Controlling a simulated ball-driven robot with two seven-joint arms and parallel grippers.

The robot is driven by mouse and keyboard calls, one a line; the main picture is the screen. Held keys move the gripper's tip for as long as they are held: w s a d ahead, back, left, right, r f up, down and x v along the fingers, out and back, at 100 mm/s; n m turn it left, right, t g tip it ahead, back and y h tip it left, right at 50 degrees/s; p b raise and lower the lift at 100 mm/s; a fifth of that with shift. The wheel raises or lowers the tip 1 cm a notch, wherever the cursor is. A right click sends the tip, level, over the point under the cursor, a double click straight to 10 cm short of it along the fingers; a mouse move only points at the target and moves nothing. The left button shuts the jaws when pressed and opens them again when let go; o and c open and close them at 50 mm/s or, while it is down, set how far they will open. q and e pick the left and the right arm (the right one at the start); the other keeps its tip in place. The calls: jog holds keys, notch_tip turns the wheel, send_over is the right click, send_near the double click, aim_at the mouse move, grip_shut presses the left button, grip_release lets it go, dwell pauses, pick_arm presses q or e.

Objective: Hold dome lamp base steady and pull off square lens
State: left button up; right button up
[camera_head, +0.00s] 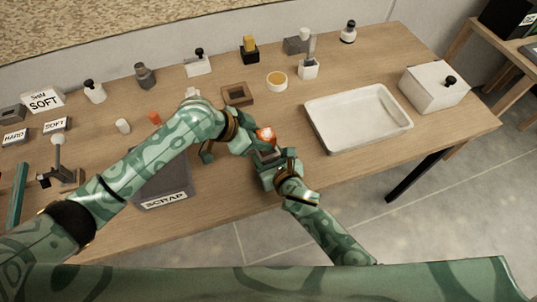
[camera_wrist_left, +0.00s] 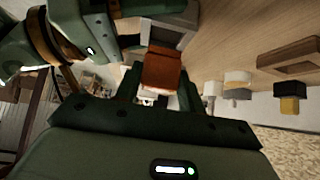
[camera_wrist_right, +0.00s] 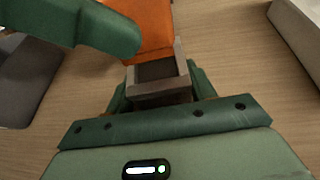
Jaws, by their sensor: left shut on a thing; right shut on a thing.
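The square orange lens (camera_head: 265,133) is between the fingers of my left gripper (camera_head: 258,140), which is shut on it. It also shows in the left wrist view (camera_wrist_left: 160,70). The grey square lamp base (camera_wrist_right: 160,88) is held in my right gripper (camera_wrist_right: 158,92), which is shut on it. In the right wrist view the lens (camera_wrist_right: 142,28) lies just beyond the base, slightly turned. The base's dark hollow inside shows beside the lens, and I cannot tell whether they still touch. A left finger covers part of the lens there.
The dark SCRAP bin (camera_head: 165,190) is at the front, under my left arm. A white tray (camera_head: 357,118) lies to the right, with a white box (camera_head: 434,88) beyond it.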

aim_at(271, 132)
pick_arm(q)
jog(key=shift+r, duration=2.05)
pick_arm(e)
jog(key=o, duration=1.3)
jog(key=shift+c, duration=0.2)
jog(key=shift+s, duration=0.1)
